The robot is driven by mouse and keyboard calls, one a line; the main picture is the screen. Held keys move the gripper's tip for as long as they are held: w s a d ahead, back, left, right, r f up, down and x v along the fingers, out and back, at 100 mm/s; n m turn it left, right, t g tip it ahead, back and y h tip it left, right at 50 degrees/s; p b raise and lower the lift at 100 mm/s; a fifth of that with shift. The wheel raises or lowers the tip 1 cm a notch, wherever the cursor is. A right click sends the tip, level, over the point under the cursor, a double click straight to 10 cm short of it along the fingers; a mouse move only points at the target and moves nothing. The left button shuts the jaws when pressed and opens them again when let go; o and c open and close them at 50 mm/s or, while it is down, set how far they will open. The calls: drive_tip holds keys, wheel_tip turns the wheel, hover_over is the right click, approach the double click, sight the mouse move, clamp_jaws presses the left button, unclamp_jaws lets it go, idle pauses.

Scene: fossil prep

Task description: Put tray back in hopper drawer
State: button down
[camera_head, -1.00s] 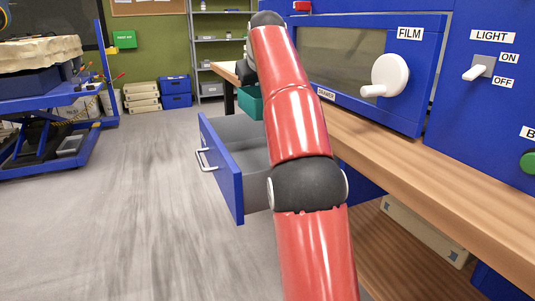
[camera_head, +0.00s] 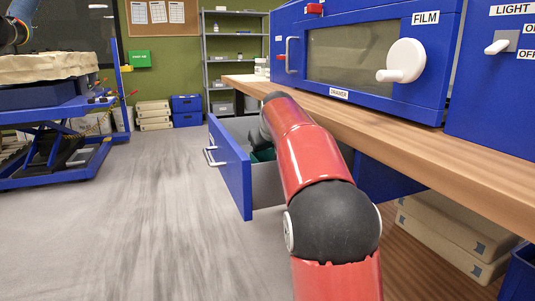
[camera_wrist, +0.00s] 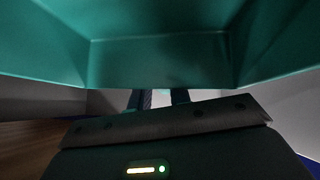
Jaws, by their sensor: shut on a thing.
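The blue hopper drawer (camera_head: 230,168) is pulled open below the wooden counter, with its pale handle (camera_head: 211,157) facing left. A sliver of the teal tray (camera_head: 262,155) shows inside the drawer's opening, beside my red arm. The teal tray (camera_wrist: 160,62) fills the upper part of the wrist view, its near wall close to the camera. My gripper (camera_wrist: 158,99) is shut on the tray, with its dark fingers reaching under the near wall. My arm hides most of the tray and the drawer's inside in the head view. I cannot tell whether the tray touches the drawer floor.
The counter edge (camera_head: 430,165) runs along the right above the drawer. The blue machine with a window and a white FILM knob (camera_head: 401,61) stands on it. Beige cases (camera_head: 455,240) lie below. The floor (camera_head: 130,230) left of the drawer is clear.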

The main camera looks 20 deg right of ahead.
drive_tip(key=c, duration=1.3)
unclamp_jaws()
drive_tip(key=v, duration=1.2)
drive_tip(key=shift+p, duration=0.45)
